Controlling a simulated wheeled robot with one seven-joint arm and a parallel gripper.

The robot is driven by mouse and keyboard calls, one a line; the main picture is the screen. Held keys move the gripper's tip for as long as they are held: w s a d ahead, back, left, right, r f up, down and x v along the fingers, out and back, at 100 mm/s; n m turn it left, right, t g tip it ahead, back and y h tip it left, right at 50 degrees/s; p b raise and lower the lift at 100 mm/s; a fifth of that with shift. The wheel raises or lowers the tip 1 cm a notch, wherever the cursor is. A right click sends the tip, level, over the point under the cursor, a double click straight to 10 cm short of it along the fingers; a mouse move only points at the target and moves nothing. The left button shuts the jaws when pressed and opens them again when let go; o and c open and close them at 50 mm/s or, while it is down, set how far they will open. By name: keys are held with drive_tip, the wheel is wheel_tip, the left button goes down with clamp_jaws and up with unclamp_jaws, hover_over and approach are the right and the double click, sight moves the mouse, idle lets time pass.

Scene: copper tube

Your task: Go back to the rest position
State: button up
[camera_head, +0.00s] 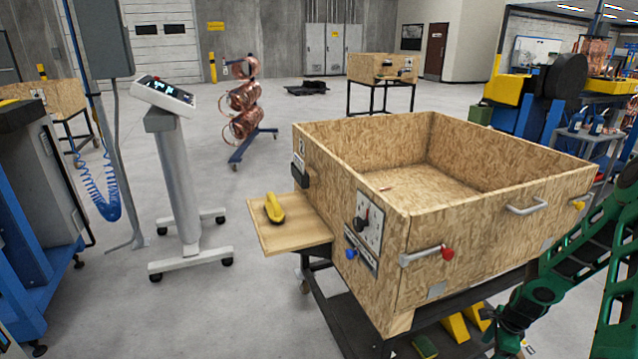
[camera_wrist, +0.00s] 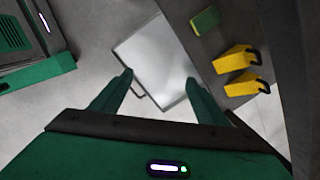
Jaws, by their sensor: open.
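My gripper (camera_wrist: 158,85) shows in the wrist view with its two green fingers apart and nothing between them. A light grey square panel with a small handle (camera_wrist: 160,60) lies below and beyond the fingertips, apart from them as far as I can tell. In the head view my green arm (camera_head: 570,265) is at the lower right, beside the wooden crate (camera_head: 465,225). The gripper's fingers cannot be made out in the head view.
The open crate stands on a dark cart with a side shelf (camera_head: 285,235) holding a yellow object (camera_head: 273,207). Yellow handled blocks (camera_wrist: 236,58) and a green block (camera_wrist: 204,22) lie on the cart's lower shelf. A console (camera_head: 175,150) stands left; the floor between is clear.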

drive_tip(key=s+a+r+n+g+h, duration=0.1)
drive_tip(key=s+r+n, duration=0.2)
drive_tip(key=r, duration=0.6)
drive_tip(key=s+r+n, duration=0.3)
drive_tip(key=s+r, duration=0.1)
drive_tip(key=r, duration=0.6)
drive_tip(key=s+a+r+n+g+h, duration=0.1)
drive_tip(key=s+r+n, duration=0.2)
drive_tip(key=r, duration=0.6)
drive_tip(key=s+a+r+n+y, duration=0.1)
drive_tip(key=s+a+r+n, duration=0.2)
drive_tip(key=s, duration=0.6)
drive_tip(key=s+a+r+n, duration=0.4)
drive_tip(key=s+a+r, duration=0.3)
drive_tip(key=s+r, duration=0.2)
drive_tip(key=shift+s+a+r+y, duration=0.15)
drive_tip(key=shift+s+r+y, duration=0.2)
drive_tip(key=shift+r, duration=0.35)
